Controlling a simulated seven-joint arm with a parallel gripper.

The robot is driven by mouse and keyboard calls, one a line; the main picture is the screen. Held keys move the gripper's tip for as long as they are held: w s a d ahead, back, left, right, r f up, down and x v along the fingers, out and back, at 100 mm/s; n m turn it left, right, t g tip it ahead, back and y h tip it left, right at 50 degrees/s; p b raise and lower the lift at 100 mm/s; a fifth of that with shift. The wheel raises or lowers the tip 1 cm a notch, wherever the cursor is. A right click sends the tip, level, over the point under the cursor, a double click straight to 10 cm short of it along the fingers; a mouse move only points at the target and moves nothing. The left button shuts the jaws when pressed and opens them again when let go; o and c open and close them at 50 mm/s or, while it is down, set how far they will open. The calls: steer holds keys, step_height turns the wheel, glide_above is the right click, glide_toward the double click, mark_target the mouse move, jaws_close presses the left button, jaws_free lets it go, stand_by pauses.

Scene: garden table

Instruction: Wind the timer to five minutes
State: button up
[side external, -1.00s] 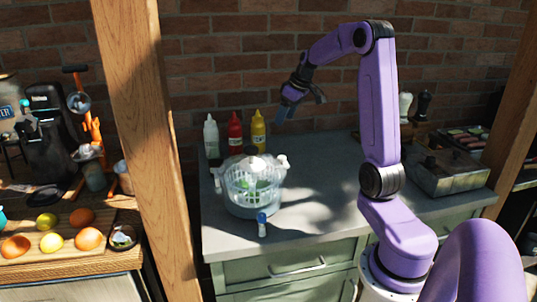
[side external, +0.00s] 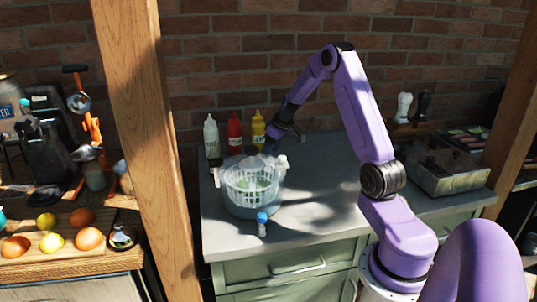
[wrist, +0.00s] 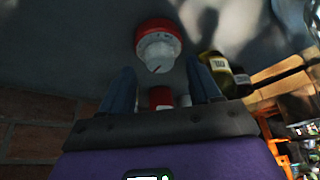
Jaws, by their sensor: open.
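In the wrist view a round red-rimmed dial with a white knob and a dark pointer line, apparently the timer (wrist: 157,45), sits on the grey counter just beyond my fingertips. My gripper (wrist: 158,72) is open, with one blue finger on each side of the dial's line and nothing between them. In the side view my gripper (side external: 273,146) is low behind the right rear of the clear salad spinner (side external: 250,198), close to the yellow bottle. I cannot make out the timer in the side view. The numbers on the dial are too small to read.
White (side external: 211,137), red (side external: 234,133) and yellow (side external: 258,129) bottles stand by the brick wall. A small blue-topped shaker (side external: 262,224) stands at the counter's front edge. A metal tray box (side external: 447,172) is at the right. The middle of the counter (side external: 325,195) is clear.

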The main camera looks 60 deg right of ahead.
steer(key=shift+x, duration=1.3)
steer(key=c, duration=1)
steer(key=shift+m, duration=0.3)
steer(key=m+h, duration=0.1)
steer(key=m, duration=0.2)
steer(key=shift+a, duration=0.15)
steer(key=shift+w+m+g+h, duration=0.1)
steer(key=shift+m+g+h, duration=0.5)
steer(key=shift+m, duration=1.2)
steer(key=shift+h, duration=0.3)
